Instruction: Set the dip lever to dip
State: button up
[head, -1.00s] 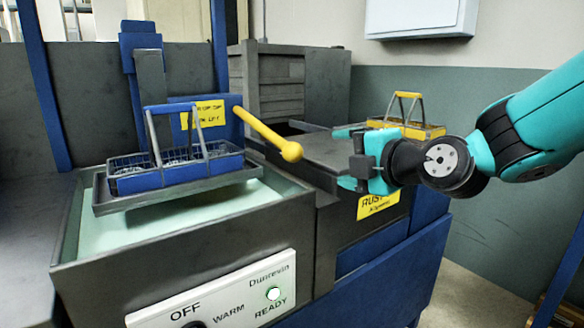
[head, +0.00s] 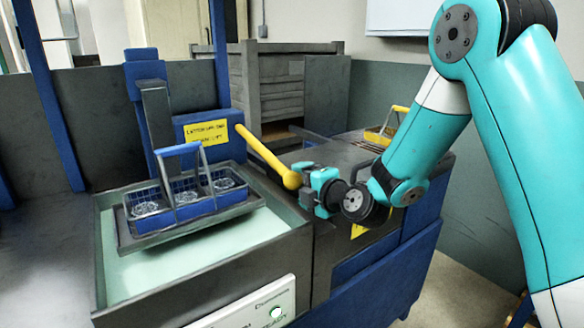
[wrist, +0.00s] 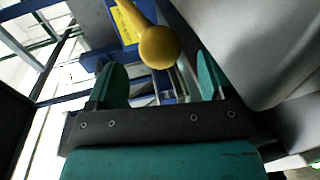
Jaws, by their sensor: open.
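The dip lever is a yellow bar with a round knob (head: 291,180). It slopes down to the right from the blue housing beside the tank. In the wrist view the yellow knob (wrist: 159,47) lies between my two teal fingers, with gaps on both sides. My gripper (head: 304,180) is open at the knob in the head view. The blue basket (head: 178,211) holds several clear round pieces and sits on a grey tray above the pale green bath (head: 160,275).
A yellow label (head: 206,133) is on the blue housing. A second, yellow-handled basket (head: 377,138) stands behind my arm on the right. A grey slatted crate (head: 285,90) is at the back. The front panel (head: 255,308) has a lit green lamp.

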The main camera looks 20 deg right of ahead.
jog(key=p+x, duration=0.1)
jog(key=x, duration=0.4)
